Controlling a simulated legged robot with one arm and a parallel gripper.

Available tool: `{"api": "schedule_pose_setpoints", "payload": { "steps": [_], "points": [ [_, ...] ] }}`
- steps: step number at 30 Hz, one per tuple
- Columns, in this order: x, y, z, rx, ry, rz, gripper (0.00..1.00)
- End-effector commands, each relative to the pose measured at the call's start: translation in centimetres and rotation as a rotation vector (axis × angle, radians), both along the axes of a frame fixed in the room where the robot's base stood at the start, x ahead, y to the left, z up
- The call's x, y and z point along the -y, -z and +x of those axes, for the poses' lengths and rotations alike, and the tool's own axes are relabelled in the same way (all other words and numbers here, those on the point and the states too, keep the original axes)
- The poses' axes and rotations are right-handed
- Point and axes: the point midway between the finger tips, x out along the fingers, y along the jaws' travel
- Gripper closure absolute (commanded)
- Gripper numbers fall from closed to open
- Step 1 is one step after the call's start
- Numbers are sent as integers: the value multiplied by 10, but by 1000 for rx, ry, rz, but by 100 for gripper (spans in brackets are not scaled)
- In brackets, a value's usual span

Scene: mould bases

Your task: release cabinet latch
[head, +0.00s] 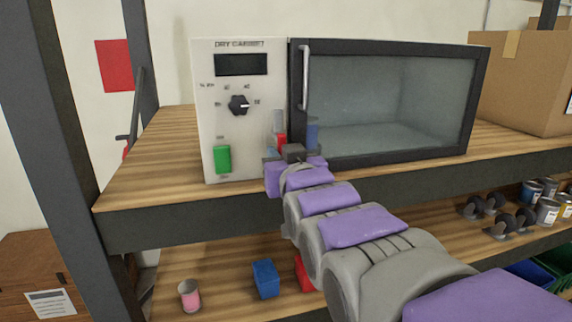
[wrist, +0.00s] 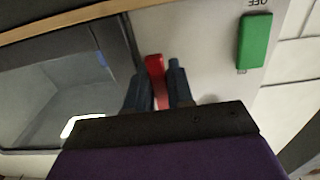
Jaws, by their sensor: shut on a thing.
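The dry cabinet (head: 220,115) stands on the upper wooden shelf, with a pale control panel left of its dark-framed glass door (head: 400,95). The door looks shut, with a vertical metal handle (head: 304,78) on its left side. The red latch (head: 282,141) sits low where panel and door meet. It also shows in the wrist view (wrist: 154,66), which is upside down. My gripper (head: 296,136) is in front of it, its two dark blue fingers shut on the latch from both sides. The fingers hide part of the latch.
A green switch (head: 222,158) and a black dial (head: 239,105) are on the panel, left of my gripper. A cardboard box (head: 520,80) stands right of the cabinet. The shelf's dark front edge (head: 180,225) runs below my gripper. A blue block (head: 266,279) and a pink-and-white cup (head: 189,294) are on the lower shelf.

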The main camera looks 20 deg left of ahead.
Motion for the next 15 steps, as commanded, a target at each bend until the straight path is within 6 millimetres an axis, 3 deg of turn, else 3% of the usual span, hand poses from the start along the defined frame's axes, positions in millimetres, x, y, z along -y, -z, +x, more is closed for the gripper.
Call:
{"api": "schedule_pose_setpoints", "payload": {
  "steps": [8,9,15],
  "points": [
    [0,0,0,2,0,-7,100],
    [0,0,0,2,0,-7,74],
    [0,0,0,1,0,-6,57]
  ]
}}
